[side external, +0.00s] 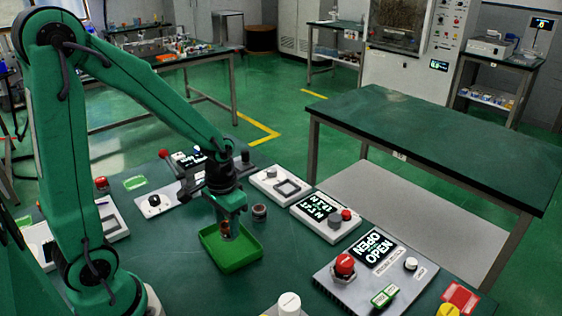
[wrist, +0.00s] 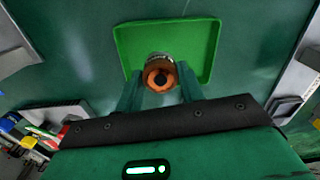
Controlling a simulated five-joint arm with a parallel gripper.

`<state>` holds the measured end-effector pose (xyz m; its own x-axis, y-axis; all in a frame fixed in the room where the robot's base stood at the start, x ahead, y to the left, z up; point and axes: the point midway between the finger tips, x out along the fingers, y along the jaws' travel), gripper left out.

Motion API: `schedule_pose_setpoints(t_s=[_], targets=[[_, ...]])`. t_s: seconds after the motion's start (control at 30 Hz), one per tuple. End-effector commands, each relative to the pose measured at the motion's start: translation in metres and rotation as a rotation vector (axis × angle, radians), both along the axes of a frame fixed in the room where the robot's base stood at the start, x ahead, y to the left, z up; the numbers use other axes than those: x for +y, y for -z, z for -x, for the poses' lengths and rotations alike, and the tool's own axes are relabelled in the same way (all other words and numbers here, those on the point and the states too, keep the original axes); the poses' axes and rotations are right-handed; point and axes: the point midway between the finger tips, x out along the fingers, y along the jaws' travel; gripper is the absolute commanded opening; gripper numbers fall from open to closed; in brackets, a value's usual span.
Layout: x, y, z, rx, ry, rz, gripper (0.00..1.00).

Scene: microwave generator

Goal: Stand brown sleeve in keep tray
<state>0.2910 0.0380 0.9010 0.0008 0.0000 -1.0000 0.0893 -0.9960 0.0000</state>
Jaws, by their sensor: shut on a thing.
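The brown sleeve (wrist: 160,60) is held end-on between my fingertips in the wrist view, with an orange ring and dark hole facing the camera. My gripper (side external: 227,226) is shut on it and points down over the green tray (side external: 232,262). In the side view the sleeve is mostly hidden by the fingers and looks roughly upright. I cannot tell whether its lower end touches the tray floor. The tray also shows in the wrist view (wrist: 205,40), with the sleeve over its near part. The rest of the tray floor looks empty.
A short dark round part (side external: 259,212) stands on the table just right of the tray. A white panel with a lit display (side external: 322,212) and a grey panel with a red knob (side external: 345,265) stand further right. A white knob (side external: 289,304) is in front.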

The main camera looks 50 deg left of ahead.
Motion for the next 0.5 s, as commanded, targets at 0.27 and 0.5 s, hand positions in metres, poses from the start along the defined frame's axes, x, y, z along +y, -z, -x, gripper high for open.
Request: schedule_pose_setpoints(t_s=[0.27, 0.5], targets=[[0.012, 0.007, -0.004, 0.000, -0.001, 0.000, 0.07], [0.011, 0.013, -0.004, 0.002, 0.000, 0.000, 0.07]])
